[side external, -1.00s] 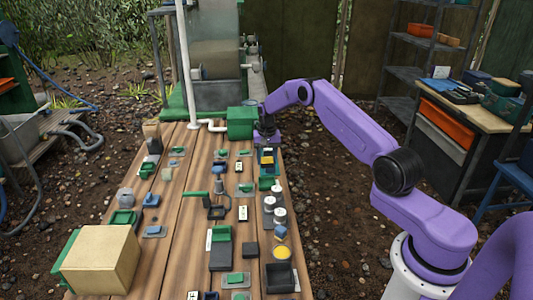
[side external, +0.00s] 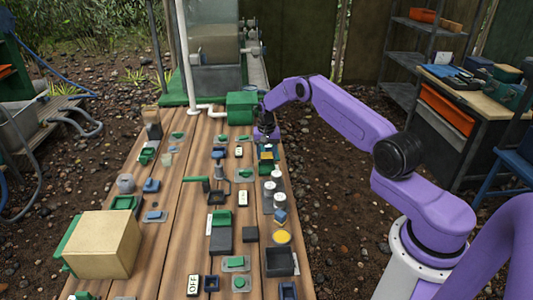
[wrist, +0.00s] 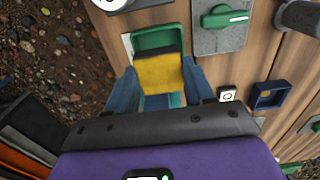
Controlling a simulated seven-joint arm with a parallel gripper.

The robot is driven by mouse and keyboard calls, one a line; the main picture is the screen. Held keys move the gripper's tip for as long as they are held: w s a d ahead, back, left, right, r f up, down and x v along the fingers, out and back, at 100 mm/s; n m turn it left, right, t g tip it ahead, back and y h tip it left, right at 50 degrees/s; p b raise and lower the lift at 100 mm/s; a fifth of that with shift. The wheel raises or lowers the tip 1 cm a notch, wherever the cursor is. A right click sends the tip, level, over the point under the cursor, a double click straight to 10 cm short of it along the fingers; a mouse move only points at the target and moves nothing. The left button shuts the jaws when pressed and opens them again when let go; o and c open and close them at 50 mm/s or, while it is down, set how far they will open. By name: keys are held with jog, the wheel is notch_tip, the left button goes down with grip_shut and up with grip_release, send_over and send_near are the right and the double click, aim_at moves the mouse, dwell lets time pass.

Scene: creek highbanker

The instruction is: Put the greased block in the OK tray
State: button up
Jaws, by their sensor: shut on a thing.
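My gripper (wrist: 160,92) is shut on a yellow block (wrist: 160,73), with a blue finger on each side of it. The block has a dark strip along its far edge. A green tray (wrist: 158,36) with a pale label beside it lies just beyond the block in the wrist view, partly covered by it. In the side external view my gripper (side external: 266,143) is at the right edge of the bench, over the far part. I cannot read the tray's label or tell whether the block touches the tray.
A green switch plate (wrist: 222,18) and a small dark blue square frame (wrist: 269,95) sit right of my gripper. In the side external view, silver cylinders (side external: 270,195) and a dark open box (side external: 280,261) stand nearer. Bare ground lies beyond the bench's right edge.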

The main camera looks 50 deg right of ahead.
aim_at(267, 170)
jog(key=shift+f, duration=0.25)
jog(key=shift+f, duration=0.7)
jog(key=shift+f, duration=0.25)
dwell(0.6)
jog(key=shift+f, duration=0.4)
jog(key=shift+f, duration=0.3)
dwell(0.3)
jog(key=shift+s+f, duration=0.2)
jog(key=shift+f, duration=0.45)
dwell(0.6)
jog(key=o, duration=1)
jog(key=shift+o, duration=0.6)
jog(key=shift+r, duration=1.2)
jog(key=shift+w+r, duration=0.15)
jog(key=shift+r, duration=2.5)
